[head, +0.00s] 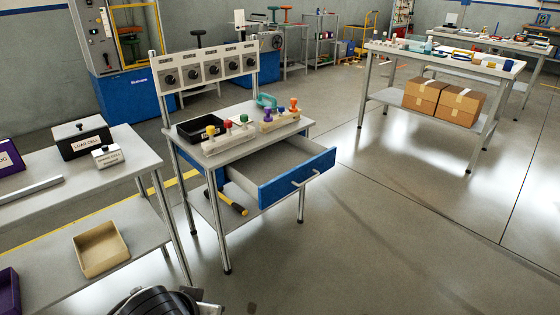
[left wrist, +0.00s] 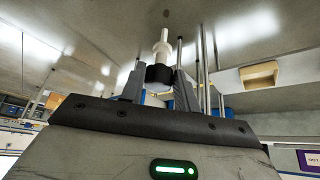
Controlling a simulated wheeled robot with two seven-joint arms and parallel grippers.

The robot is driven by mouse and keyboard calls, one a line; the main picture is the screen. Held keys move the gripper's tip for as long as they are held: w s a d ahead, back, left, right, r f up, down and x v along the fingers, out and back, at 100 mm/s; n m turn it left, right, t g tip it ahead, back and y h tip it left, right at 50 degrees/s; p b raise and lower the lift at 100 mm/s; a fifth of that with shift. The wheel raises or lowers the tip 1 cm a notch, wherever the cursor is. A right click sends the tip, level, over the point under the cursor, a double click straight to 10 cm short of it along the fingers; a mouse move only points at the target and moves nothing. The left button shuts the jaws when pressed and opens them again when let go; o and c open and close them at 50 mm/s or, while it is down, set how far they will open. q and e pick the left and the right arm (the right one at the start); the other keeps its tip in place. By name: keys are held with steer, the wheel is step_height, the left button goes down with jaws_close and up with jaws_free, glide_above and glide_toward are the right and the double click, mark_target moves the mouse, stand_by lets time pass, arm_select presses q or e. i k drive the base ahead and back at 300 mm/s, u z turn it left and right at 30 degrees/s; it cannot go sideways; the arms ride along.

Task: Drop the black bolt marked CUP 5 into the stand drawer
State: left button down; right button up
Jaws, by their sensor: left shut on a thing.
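My left gripper (left wrist: 158,88) is shut on a bolt (left wrist: 162,46) with a black part between the fingers and a pale shaft beyond them. I cannot read any marking on it. In the head view, only part of my left arm shows at the bottom edge, and the bolt is out of sight. The stand (head: 226,150) is ahead, with its blue drawer (head: 298,183) pulled out toward the right. The visible part of the drawer's interior looks bare. The gripper is not over the drawer. My right gripper is not in view.
On the stand top are a black tray (head: 199,131) and colored knobs on pale blocks (head: 229,143). A panel of dials (head: 207,69) rises behind. A grey table (head: 130,160) with boxes is at left. A table with cartons (head: 443,102) is at right. Floor before the drawer is clear.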

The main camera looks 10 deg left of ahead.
mark_target(279, 169)
steer(key=z, duration=0.45)
steer(key=i, duration=1.25)
steer(key=u, duration=0.6)
steer(key=i, duration=1.35)
steer(key=u, duration=0.4)
